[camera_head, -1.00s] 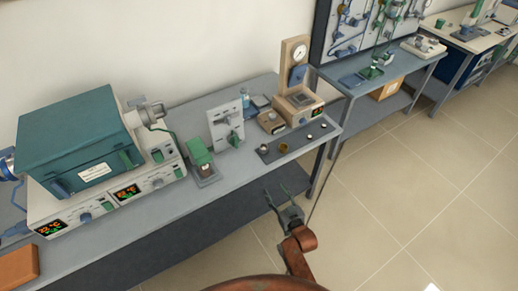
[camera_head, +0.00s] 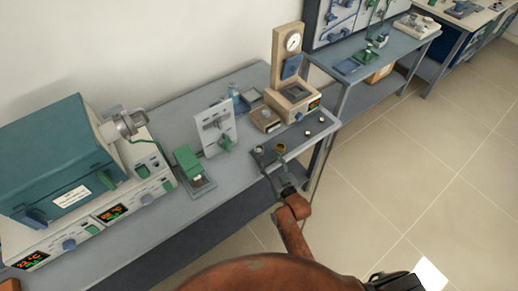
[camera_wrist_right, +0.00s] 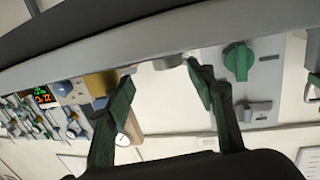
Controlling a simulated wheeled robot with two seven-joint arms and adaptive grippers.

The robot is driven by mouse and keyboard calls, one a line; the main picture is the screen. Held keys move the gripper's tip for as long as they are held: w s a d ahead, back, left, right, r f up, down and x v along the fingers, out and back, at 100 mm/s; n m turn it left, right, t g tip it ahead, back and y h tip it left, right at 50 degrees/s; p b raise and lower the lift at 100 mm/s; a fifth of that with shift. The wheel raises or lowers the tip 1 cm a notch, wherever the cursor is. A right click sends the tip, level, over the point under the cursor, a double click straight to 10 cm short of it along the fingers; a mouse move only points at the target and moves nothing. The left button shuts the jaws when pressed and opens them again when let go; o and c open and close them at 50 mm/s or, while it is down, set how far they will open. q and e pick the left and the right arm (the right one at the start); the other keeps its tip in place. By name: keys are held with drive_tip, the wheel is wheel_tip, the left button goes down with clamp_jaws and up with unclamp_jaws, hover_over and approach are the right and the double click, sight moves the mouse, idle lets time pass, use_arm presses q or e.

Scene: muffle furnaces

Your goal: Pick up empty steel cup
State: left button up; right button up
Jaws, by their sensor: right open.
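Several small cups stand on a dark strip tray (camera_head: 296,141) at the bench's front right corner. One is a pale-rimmed cup (camera_head: 258,149), one a brownish-gold cup (camera_head: 281,148), and two smaller pale ones (camera_head: 307,133) (camera_head: 321,119) are farther right. I cannot tell which is the empty steel cup. My right gripper (camera_head: 273,163) is open at the tray's front edge, close to the two left cups. In the right wrist view its green-tipped fingers (camera_wrist_right: 157,95) are apart with nothing gripped; a small grey cup-like shape (camera_wrist_right: 168,62) shows beyond them. My left gripper is not in view.
A white panel stand (camera_head: 214,132) and a green device (camera_head: 188,161) stand left of the tray. A beige instrument with a dial (camera_head: 292,102) stands behind it. A teal furnace (camera_head: 60,160) fills the left. Floor (camera_head: 420,170) is clear at right.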

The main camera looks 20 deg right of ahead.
sight(261, 152)
drive_tip(key=w, duration=0.2)
drive_tip(key=w+a, duration=0.1)
drive_tip(key=w+a+b, duration=0.1)
drive_tip(key=w, duration=0.1)
drive_tip(key=shift+w+a+f, duration=0.15)
drive_tip(key=shift+w+f, duration=0.1)
drive_tip(key=shift+w, duration=0.25)
drive_tip(key=shift+r, duration=0.1)
drive_tip(key=shift+c, duration=0.3)
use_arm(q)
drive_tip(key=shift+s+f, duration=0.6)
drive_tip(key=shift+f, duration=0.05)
use_arm(e)
drive_tip(key=c, duration=1.2)
